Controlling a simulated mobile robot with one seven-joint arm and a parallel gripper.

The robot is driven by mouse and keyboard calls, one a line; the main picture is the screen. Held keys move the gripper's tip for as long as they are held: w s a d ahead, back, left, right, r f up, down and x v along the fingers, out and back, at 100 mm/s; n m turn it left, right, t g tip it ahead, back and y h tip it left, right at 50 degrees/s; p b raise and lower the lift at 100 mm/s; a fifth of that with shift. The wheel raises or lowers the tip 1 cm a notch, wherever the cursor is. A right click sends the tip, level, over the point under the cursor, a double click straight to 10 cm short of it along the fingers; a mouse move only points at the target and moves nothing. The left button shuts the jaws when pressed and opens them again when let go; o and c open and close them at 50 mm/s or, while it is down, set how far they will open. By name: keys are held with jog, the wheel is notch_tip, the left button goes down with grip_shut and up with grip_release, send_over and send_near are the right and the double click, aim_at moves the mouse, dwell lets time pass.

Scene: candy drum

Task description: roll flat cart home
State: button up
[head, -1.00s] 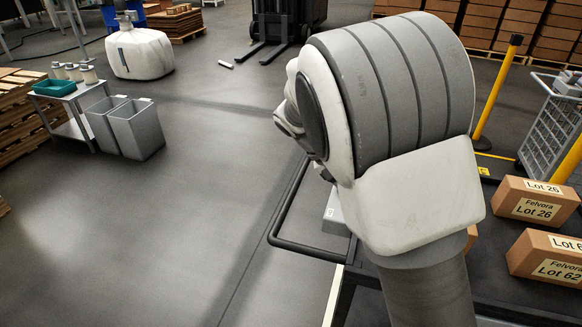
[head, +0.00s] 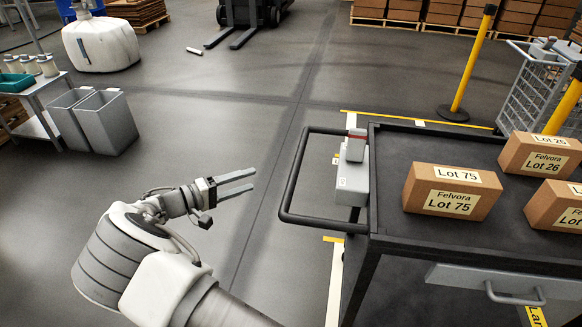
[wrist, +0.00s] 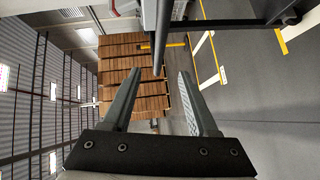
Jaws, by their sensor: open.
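The dark flat cart (head: 395,150) stands at the right in the head view, with a black push handle (head: 290,185) looping out from its left end. A grey box (head: 352,180) with a red-topped part is fixed beside the handle. My gripper (head: 250,180) is open and empty, left of the handle and apart from it, fingers pointing right toward it. In the wrist view, a dark bar that looks like the handle (wrist: 161,40) shows ahead between the open fingers of my gripper (wrist: 160,73).
Cartons, including Lot 75 (head: 450,190) and Lot 26 (head: 540,155), sit on the cart. A yellow post (head: 472,65) and a wire cage trolley (head: 530,90) stand behind it. Yellow and white floor tape (head: 385,115) runs by the cart. Grey bins (head: 105,120) stand left; mid floor is clear.

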aim_at(296, 165)
jog(key=b+x, duration=0.2)
jog(key=x, duration=1.4)
jog(key=shift+d, duration=0.25)
grip_shut()
dwell(0.6)
